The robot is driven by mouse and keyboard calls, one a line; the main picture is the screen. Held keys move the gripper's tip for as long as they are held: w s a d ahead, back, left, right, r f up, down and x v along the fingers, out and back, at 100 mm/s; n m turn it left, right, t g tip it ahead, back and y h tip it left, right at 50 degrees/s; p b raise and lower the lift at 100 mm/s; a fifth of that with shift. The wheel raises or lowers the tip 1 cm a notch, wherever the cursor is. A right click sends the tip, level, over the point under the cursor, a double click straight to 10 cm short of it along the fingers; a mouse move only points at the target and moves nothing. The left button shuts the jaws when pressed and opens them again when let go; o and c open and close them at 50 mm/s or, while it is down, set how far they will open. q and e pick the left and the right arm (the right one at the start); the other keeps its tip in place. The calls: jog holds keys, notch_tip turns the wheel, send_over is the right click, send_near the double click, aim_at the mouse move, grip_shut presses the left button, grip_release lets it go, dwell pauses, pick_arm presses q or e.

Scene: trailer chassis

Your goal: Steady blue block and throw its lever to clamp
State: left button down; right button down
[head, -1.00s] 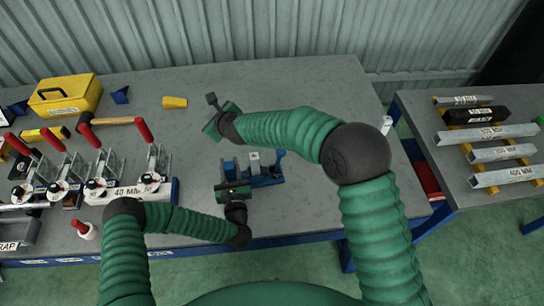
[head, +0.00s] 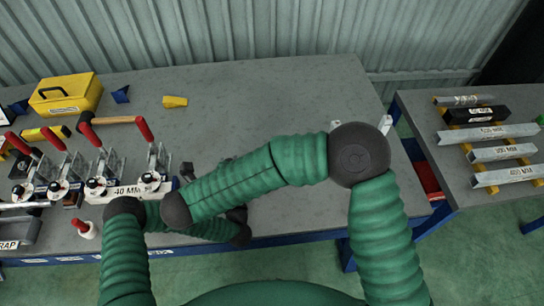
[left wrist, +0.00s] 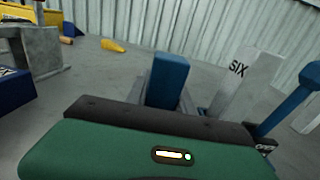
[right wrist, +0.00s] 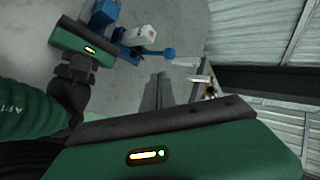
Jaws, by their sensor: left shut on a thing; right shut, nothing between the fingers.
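In the left wrist view the blue block shows as an upright blue post (left wrist: 167,78) beside a grey piece marked SIX (left wrist: 240,85), with the blue lever (left wrist: 294,102) to the right. My left gripper (left wrist: 178,100) is shut on the blue block. The right wrist view shows the blue block (right wrist: 103,14), its round-ended blue lever (right wrist: 167,53) and the green body of my left gripper (right wrist: 82,45). My right gripper (right wrist: 155,92) is shut and empty, apart from the lever in that view. In the head view my right arm hides the block and lever.
Several red-handled toggle clamps (head: 92,170) stand at the table's left, with a hammer (head: 105,121) behind them. A yellow toolbox (head: 65,94) is at the back left. A yellow piece (head: 174,101) lies alone. The table's back middle is clear. Steel bars (head: 500,153) lie on the right table.

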jog(key=w+r+x, duration=0.1)
jog(key=x, duration=1.2)
jog(key=shift+w+d, duration=0.15)
jog(key=shift+d, duration=0.25)
jog(key=w+d+f+m+g+y, duration=0.1)
jog(key=d+f+m+g+y, duration=0.1)
jog(key=d+y, duration=0.6)
jog(key=shift+w+d+f+m+y, duration=0.2)
jog(key=shift+d+f+m+y, duration=0.2)
jog(key=shift+f+m, duration=0.45)
jog(key=shift+f, duration=0.1)
